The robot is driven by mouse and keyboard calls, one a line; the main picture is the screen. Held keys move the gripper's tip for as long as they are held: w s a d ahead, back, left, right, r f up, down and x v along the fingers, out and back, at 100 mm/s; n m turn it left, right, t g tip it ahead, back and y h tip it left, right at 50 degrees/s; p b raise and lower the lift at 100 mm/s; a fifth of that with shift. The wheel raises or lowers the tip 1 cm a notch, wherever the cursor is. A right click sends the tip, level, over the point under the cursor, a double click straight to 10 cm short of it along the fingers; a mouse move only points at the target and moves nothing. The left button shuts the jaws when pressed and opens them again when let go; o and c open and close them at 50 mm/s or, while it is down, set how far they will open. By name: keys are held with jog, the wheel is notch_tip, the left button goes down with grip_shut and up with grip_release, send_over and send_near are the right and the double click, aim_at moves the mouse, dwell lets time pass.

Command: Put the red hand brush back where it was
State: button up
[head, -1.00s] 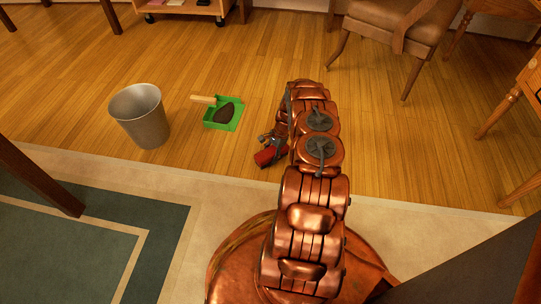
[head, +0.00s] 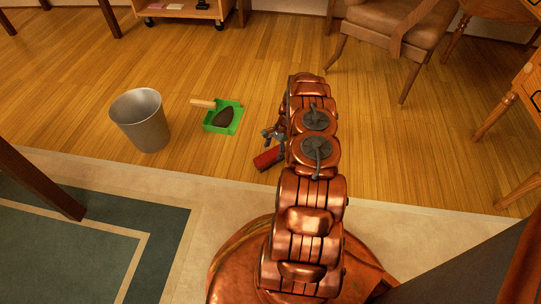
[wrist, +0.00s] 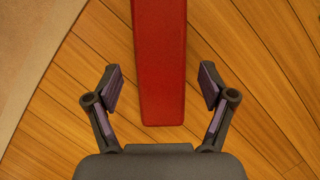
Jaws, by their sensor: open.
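The red hand brush (head: 268,158) lies on the wooden floor near the edge of the pale rug, partly hidden by my arm in the head view. In the wrist view its red body (wrist: 161,65) runs from the top edge down between my fingers. My gripper (wrist: 161,88) is open, with one finger on each side of the brush and a gap on both sides. In the head view my gripper (head: 273,136) is small and partly hidden beside my arm. Whether the brush's far end has bristles is out of view.
A green dustpan (head: 237,124) with a dark heap in it and a wooden handle lies to the left. A grey metal bin (head: 140,122) stands farther left. A brown chair (head: 398,28) stands at the back right.

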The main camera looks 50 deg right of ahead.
jog(key=p+v, duration=0.1)
jog(key=v, duration=0.5)
jog(key=shift+d+r+p, duration=0.15)
jog(key=shift+r+p, duration=0.2)
jog(key=shift+w+r, duration=0.15)
jog(key=shift+r, duration=0.35)
jog(key=w+a+r+n+g, duration=0.1)
jog(key=w+a+r+n, duration=0.15)
jog(key=a+r, duration=0.55)
jog(key=w+a+r+n+g, duration=0.1)
jog(key=a+r+n, duration=0.3)
jog(key=r, duration=0.5)
jog(key=s+a+r+n+h, duration=0.1)
jog(key=s+a+r+n, duration=0.25)
jog(key=a+r, duration=0.9)
jog(key=s+a+r+n+g+h, duration=0.1)
jog(key=s+a+r+n, duration=0.35)
jog(key=s+a, duration=0.35)
jog(key=s+a+r+n+g+h, duration=0.1)
jog(key=s+a+r+n, duration=0.2)
jog(key=s+a+r, duration=0.6)
jog(key=s+f+n+h, duration=0.1)
jog(key=s+f+n, duration=0.1)
jog(key=s, duration=1)
jog(key=shift+f, duration=0.3)
